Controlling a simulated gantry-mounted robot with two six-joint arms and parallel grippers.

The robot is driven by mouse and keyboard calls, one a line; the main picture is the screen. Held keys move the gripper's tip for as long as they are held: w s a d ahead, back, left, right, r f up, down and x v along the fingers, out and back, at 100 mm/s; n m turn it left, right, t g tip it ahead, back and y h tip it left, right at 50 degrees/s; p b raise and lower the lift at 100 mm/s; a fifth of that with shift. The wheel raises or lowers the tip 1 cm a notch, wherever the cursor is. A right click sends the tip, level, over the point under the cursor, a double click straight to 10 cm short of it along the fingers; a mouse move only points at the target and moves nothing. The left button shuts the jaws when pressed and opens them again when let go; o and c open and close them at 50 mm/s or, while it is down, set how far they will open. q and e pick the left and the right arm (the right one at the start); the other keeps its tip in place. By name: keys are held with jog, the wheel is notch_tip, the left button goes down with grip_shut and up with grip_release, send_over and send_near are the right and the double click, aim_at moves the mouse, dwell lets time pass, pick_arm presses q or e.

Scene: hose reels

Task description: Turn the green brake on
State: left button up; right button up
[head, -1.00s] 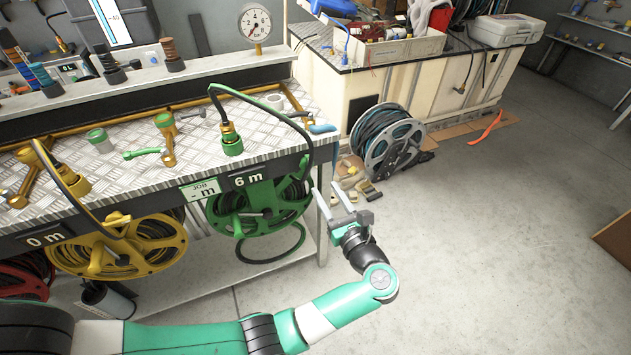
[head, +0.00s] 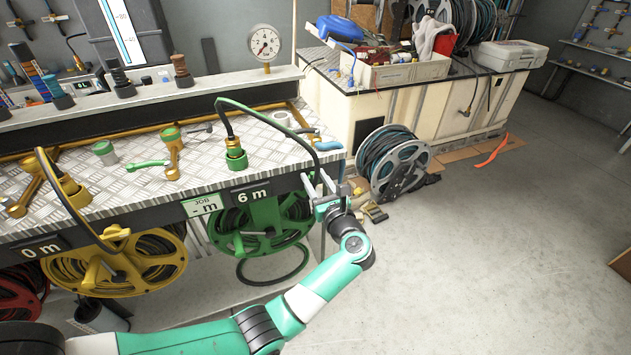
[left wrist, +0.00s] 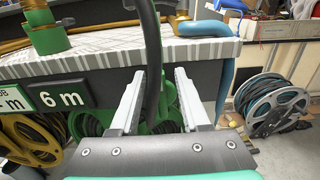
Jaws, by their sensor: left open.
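The green reel (head: 268,217) hangs under the bench front beside the "6 m" label (head: 249,194); a green crank handle (head: 238,246) shows on its face. I cannot make out a part that is clearly its brake. My left gripper (head: 318,178) is open at the bench's right front corner, to the right of the reel. In the left wrist view its fingers (left wrist: 160,80) point at the bench edge, with the black hose (left wrist: 152,60) showing between them. Part of the reel (left wrist: 88,124) shows behind the fingers.
The yellow reel (head: 88,268) hangs left of the green one. A green-ended wrench-like handle (head: 147,165) and brass fittings lie on the bench top. A grey hose reel (head: 405,165) stands on the floor to the right. Open floor lies at the right front.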

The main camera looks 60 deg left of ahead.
pick_arm(q)
grip_shut()
jog(key=shift+m, duration=0.3)
jog(key=m+p, duration=0.2)
jog(key=shift+w+r+m, duration=0.1)
jog(key=shift+w+m, duration=0.2)
jog(key=shift+w, duration=0.05)
jog(key=m, duration=0.1)
jog(key=m+p, duration=0.1)
jog(key=shift+w+d+f+m, duration=0.1)
jog(key=shift+w+f+m, duration=0.1)
jog(key=shift+w+m, duration=0.1)
jog(key=m, duration=0.2)
jog(key=p, duration=0.1)
jog(key=shift+w+f+m, duration=0.25)
jog(key=shift+w+m, duration=0.05)
jog(key=shift+m, duration=0.1)
jog(key=m, duration=0.3)
jog(key=f+m, duration=0.1)
jog(key=m, duration=0.2)
jog(key=w+f+m+p, duration=0.1)
jog(key=m, duration=0.2)
jog(key=shift+f+m, duration=0.1)
jog(key=shift+m, duration=0.2)
